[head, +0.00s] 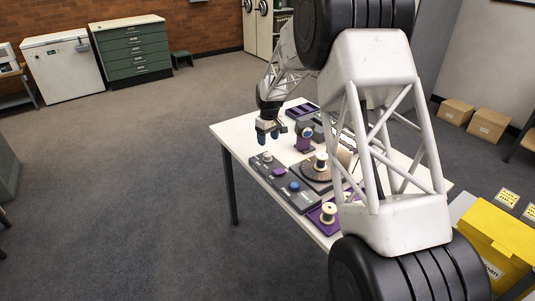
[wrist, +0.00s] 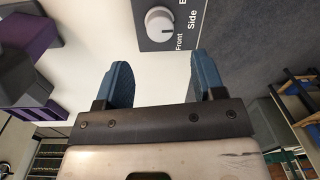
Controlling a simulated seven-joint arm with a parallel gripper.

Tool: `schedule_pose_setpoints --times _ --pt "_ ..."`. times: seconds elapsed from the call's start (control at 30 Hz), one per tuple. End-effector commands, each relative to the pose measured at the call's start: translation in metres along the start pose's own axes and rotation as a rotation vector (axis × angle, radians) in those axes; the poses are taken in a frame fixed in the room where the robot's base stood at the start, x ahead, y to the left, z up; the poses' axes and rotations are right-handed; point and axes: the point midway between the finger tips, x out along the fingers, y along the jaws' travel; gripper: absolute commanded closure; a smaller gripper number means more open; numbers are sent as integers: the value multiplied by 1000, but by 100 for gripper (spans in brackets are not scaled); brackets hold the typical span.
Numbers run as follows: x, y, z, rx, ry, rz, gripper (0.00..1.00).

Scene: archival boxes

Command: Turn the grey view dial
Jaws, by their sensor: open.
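The grey view dial (wrist: 160,22) is a round knob on a dark panel, with the words Front and Side beside it. It lies past my fingertips in the wrist view, roughly midway between them. In the head view the dial (head: 267,157) sits at the far-left end of the dark control panel (head: 276,180).
A blue knob (head: 294,187) and a purple block (head: 279,172) are on the same panel. A turntable with a spool (head: 321,160), a purple stand (head: 304,144) and another spool (head: 328,212) stand nearby. The white table (head: 228,132) is bare at its left corner.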

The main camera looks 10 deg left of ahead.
Motion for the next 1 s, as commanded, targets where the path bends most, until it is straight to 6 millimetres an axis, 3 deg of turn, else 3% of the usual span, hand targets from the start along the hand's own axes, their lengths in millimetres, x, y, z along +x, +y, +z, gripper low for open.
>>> schedule_pose_setpoints --times 0.7,1.0 --pt "69 0 0 0 -1 0 37" --pt "77 0 0 0 0 0 37"
